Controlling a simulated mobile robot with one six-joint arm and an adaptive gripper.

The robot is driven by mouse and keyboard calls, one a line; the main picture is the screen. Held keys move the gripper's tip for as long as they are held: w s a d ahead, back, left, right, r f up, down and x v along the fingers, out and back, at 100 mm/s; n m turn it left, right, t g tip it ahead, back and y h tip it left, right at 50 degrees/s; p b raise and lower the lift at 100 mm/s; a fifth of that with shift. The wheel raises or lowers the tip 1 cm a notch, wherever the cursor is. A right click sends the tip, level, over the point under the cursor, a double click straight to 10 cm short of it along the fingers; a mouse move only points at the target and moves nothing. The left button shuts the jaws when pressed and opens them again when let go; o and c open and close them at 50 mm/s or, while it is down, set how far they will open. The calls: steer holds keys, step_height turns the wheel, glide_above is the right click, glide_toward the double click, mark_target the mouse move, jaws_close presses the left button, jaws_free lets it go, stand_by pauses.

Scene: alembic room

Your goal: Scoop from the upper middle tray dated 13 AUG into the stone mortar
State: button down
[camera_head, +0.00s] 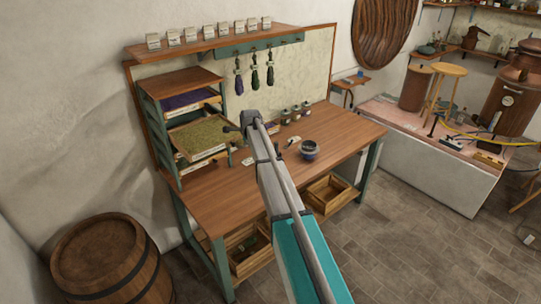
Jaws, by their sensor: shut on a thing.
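The upper middle tray (200,137) holds green dried matter and stands pulled out from the rack at the left of the workbench. Its date is too small to read. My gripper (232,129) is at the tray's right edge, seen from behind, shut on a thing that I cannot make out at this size. I cannot tell whether it touches the tray or its contents. A dark, round bowl, which looks like the stone mortar (309,151), stands on the bench to the right of my arm. Its inside looks dark.
The rack (150,121) holds a purple-filled tray (186,99) above the green one. A card (248,161) lies near my arm. The bench front (222,195) is clear.

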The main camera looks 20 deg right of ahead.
steer(key=s+d+f+g+b, duration=0.1)
steer(key=s+d+f+b, duration=0.3)
steer(key=s+f+b, duration=0.6)
steer(key=s+d+f+g+h+b, duration=0.1)
steer(key=s+d+f+b, duration=0.4)
steer(key=s+f+b, duration=0.5)
step_height(320, 180, down, 3)
steer(key=shift+s+r, duration=0.1)
steer(key=shift+s, duration=0.2)
steer(key=shift+d, duration=0.2)
